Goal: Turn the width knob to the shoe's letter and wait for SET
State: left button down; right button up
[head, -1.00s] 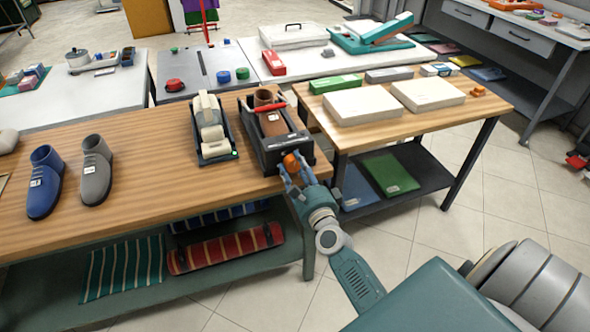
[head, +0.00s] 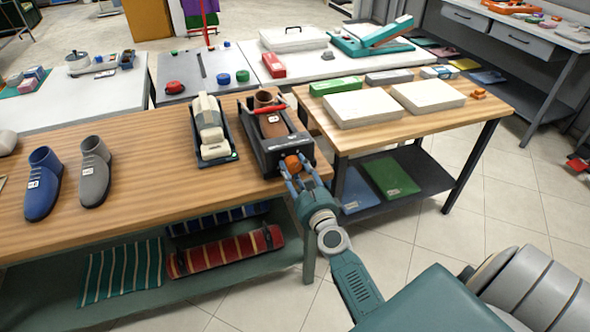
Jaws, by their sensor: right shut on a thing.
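A dark shoe stretcher machine (head: 261,157) stands near the right end of the wooden workbench, with a brown shoe (head: 271,124) in it and a red lever (head: 272,108) across the top. An orange width knob (head: 293,163) is on its front. My right gripper (head: 292,172) reaches up from the front and is shut on the knob, a finger on each side. The letters around the knob and any SET display are too small to read. My left gripper is not in view.
A second cream-and-dark machine (head: 211,128) with a green light stands to the left. A blue shoe (head: 43,185) and a grey shoe (head: 95,172), both tagged, stand further left. White boxes (head: 362,108) lie on the right table.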

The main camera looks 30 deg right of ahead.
jog(key=o, duration=0.9)
jog(key=shift+c, duration=0.2)
jog(key=shift+s, duration=0.1)
jog(key=v, duration=1.2)
jog(key=shift+f, duration=0.15)
